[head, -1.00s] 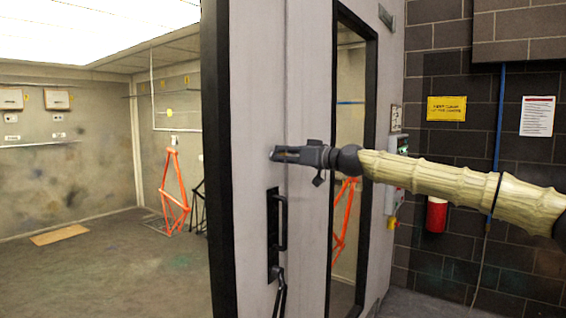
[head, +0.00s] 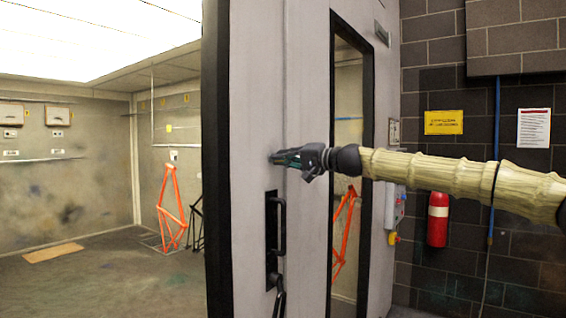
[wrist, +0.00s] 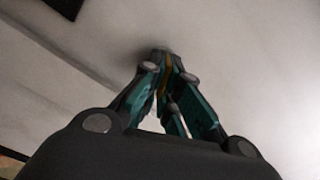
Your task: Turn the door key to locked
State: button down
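The grey door (head: 307,90) stands in front of me, with a black handle (head: 280,235) on a dark plate. My gripper (head: 276,158) reaches in from the right, its tips at the door face above the handle. In the wrist view its teal-sided fingers (wrist: 161,58) come together at the door surface. A thin yellowish strip, seemingly the door key (wrist: 164,72), shows between them. The fingers look shut on it. The fingertips hide the lock and most of the key, so I cannot tell the key's angle.
A narrow black-framed window (head: 369,180) is in the panel right of the handle. The booth at left holds an orange frame (head: 171,210) on a stand and a board (head: 53,252) on the floor. A fire extinguisher (head: 438,230) hangs on the dark brick wall (head: 433,55) at right.

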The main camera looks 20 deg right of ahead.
jog(key=m, duration=0.4)
jog(key=shift+d+f+m, duration=0.1)
jog(key=shift+m, duration=0.3)
dwell(0.4)
jog(key=c, duration=1.7)
grip_release()
jog(key=shift+w+f, duration=0.1)
jog(key=shift+o, duration=0.2)
jog(key=v, duration=1.2)
jog(key=shift+d, duration=0.15)
